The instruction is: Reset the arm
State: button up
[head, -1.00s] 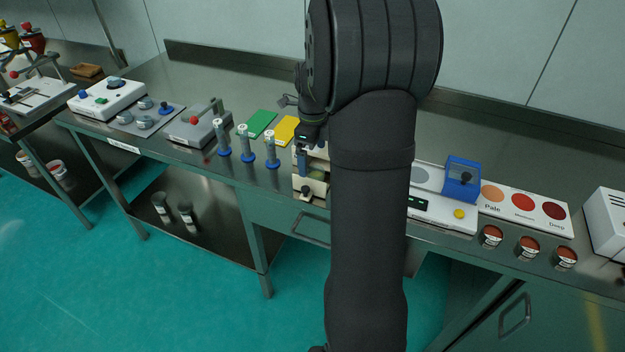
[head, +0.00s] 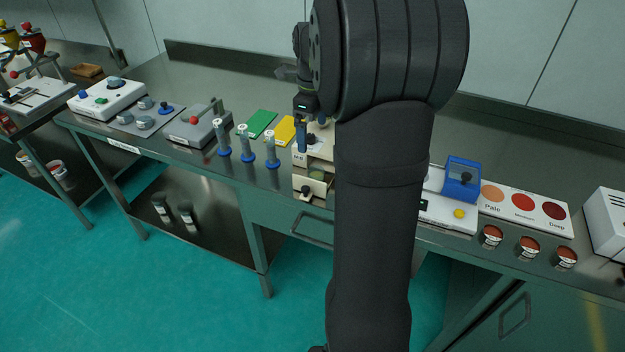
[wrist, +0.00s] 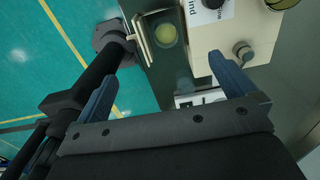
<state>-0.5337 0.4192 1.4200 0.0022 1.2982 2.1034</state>
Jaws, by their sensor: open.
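My gripper (head: 302,142) hangs fingers-down in the head view, over the top of a cream box-shaped machine (head: 316,184) with black knobs. In the wrist view my gripper (wrist: 162,68) shows its two blue fingers well apart with nothing held between them. The cream machine also shows there at the upper right (wrist: 262,28), near the right finger, with a dark knob and partly readable lettering. In the head view my arm hides the machine's right side and part of the bench behind it.
Left of the machine stand several blue-based tubes (head: 246,146) and green and yellow cards (head: 261,124). To the right are a white device with a blue cover (head: 461,179), a colour chart (head: 523,205) and several red-topped jars (head: 527,248). The rear bench is mostly clear.

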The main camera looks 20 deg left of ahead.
jog(key=shift+r, duration=1.1)
notch_tip(320, 180, up, 6)
jog(key=w+r, duration=0.1)
notch_tip(320, 180, down, 10)
jog(key=shift+d, duration=0.3)
notch_tip(320, 180, up, 10)
dwell(0.5)
jog(key=shift+f, duration=0.1)
